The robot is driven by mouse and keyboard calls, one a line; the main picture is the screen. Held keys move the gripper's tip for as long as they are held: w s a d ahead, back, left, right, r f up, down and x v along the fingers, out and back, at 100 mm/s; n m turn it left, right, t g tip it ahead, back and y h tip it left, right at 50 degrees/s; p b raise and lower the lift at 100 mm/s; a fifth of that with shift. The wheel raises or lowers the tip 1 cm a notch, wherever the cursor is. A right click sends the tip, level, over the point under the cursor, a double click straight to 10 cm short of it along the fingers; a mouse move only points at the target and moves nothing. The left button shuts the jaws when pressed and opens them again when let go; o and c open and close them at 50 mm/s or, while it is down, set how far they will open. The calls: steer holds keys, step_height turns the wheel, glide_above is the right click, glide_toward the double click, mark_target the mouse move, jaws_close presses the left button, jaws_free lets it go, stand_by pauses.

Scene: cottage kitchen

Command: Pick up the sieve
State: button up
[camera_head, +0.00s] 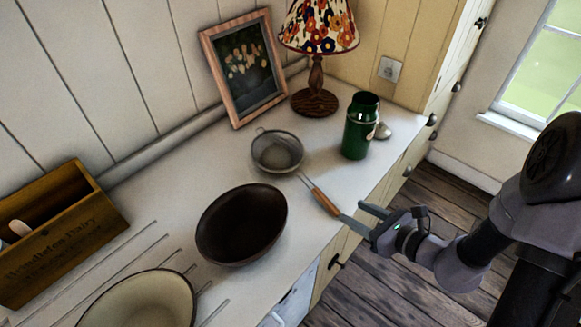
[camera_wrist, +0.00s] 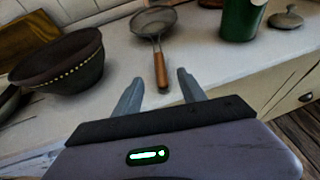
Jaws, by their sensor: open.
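The sieve (camera_head: 278,151) lies on the white countertop (camera_head: 180,190), with a round mesh bowl and a wooden handle pointing toward the front edge. In the wrist view the sieve (camera_wrist: 154,22) is straight ahead, and its handle end points back between my fingers. My gripper (camera_head: 358,216) is open and empty at the counter's front edge, close to the handle's end. In the wrist view my gripper (camera_wrist: 158,88) has a finger on either side of the handle's line. Whether the handle's tip is between the fingertips in depth, I cannot tell.
A dark bowl (camera_head: 242,224) stands left of the handle. A green jar (camera_head: 360,126) stands to the right, with a small lid (camera_head: 383,131) beside it. Behind are a lamp (camera_head: 316,88) and a picture frame (camera_head: 244,68). A wooden box (camera_head: 55,235) and a cream bowl (camera_head: 138,302) are left.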

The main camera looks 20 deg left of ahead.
mark_target(320, 194)
steer(key=b+x, duration=0.3)
steer(key=x, duration=1)
steer(key=shift+a, duration=0.15)
jaws_close()
